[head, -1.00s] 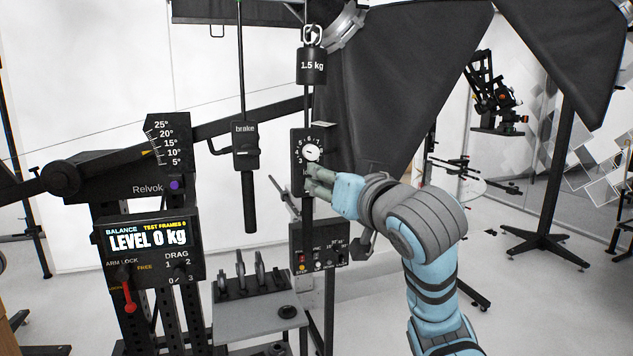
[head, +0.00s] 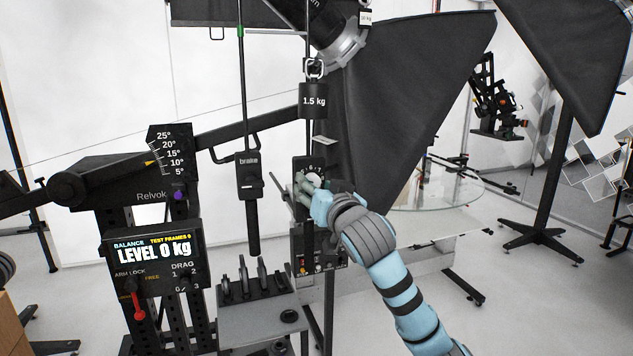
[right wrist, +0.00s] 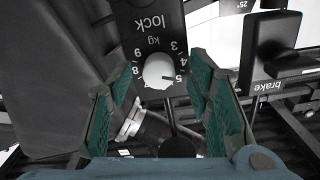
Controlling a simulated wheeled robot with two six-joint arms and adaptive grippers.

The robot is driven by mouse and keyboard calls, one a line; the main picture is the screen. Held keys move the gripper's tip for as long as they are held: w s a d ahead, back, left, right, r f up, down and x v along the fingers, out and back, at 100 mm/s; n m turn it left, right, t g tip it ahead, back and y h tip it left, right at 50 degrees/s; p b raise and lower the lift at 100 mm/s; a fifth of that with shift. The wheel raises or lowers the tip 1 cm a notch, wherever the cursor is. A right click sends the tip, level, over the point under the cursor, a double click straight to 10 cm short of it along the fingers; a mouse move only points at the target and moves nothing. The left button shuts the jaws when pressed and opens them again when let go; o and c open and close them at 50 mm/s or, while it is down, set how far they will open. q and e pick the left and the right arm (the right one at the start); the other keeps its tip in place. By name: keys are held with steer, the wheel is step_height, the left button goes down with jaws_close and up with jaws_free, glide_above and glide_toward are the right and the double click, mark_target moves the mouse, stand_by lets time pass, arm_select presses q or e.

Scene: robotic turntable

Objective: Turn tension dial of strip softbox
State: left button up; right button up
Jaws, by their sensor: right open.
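The tension dial is a white round knob (right wrist: 158,71) on a dark plate marked in kg and "lock". In the right wrist view it sits between my right gripper's fingers, with clear gaps beside it. A small dark mark on the knob is near the 5. In the head view the dial (head: 314,177) is partly hidden by my right gripper (head: 303,187), which is at its lower left. My right gripper is open and empty; its green finger pads also show in the right wrist view (right wrist: 163,68). The black strip softbox (head: 405,110) is behind. My left gripper is not in view.
A 1.5 kg weight (head: 313,100) hangs above the dial. The brake handle (head: 248,175) hangs to its left. A balance panel (head: 155,250) reads LEVEL 0 kg. A control box (head: 335,255) is below my right gripper, and a glass table (head: 435,195) is at right.

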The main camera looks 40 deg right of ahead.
steer(key=shift+s+r, duration=0.1)
steer(key=shift+s, duration=0.1)
steer(key=shift+c, duration=0.6)
jaws_close()
steer(key=shift+m, duration=0.4)
steer(key=m+b, duration=0.1)
steer(key=m, duration=0.1)
steer(key=shift+m, duration=0.3)
steer(key=shift+r+m+b, duration=0.1)
steer(key=shift+m+b, duration=2.15)
steer(key=shift+m, duration=2.75)
